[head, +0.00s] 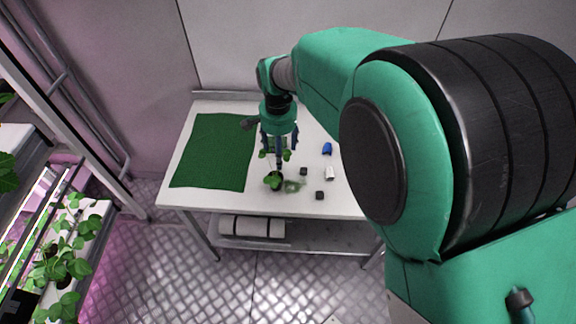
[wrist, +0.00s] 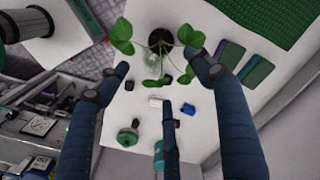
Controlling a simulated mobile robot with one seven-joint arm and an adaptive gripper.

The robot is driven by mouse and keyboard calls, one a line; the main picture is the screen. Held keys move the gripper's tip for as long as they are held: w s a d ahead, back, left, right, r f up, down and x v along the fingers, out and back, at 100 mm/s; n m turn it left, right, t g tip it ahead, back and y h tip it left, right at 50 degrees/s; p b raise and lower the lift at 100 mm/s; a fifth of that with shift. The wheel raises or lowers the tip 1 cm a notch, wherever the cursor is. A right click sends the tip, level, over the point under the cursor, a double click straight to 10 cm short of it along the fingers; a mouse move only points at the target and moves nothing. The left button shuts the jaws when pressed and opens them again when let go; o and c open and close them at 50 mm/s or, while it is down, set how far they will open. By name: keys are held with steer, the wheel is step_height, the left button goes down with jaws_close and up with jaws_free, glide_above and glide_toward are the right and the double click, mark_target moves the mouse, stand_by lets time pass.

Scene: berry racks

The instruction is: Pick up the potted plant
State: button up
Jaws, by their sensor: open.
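The potted plant (head: 272,181) stands on the white table near its front edge, just right of the green mat. It has a few broad green leaves and a small dark pot. In the wrist view the plant (wrist: 125,30) is at the top, with leaves spread on thin stems around the dark pot. My gripper (head: 277,163) is above and close to the plant in the head view, pointing down. In the wrist view my gripper (wrist: 155,76) has its dark blue fingers spread, with nothing held between them. A leaf overlaps one fingertip there; contact cannot be told.
A clear object (wrist: 152,63) stands beside the plant. Small black blocks (head: 319,195), a white piece (head: 329,173) and a blue piece (head: 327,148) lie to the right. The green mat (head: 213,150) is bare. A plant rack (head: 75,250) stands at far left.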

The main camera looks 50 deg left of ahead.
steer(key=shift+s+a+f, duration=0.6)
steer(key=shift+s+f, duration=0.05)
steer(key=shift+f, duration=0.1)
steer(key=b, duration=0.2)
glide_above(276, 176)
steer(key=shift+s+f, duration=0.15)
steer(key=shift+f, duration=4.05)
steer(key=shift+f, duration=0.1)
steer(key=shift+f+b, duration=0.45)
steer(key=shift+f, duration=2.05)
steer(key=c, duration=1.3)
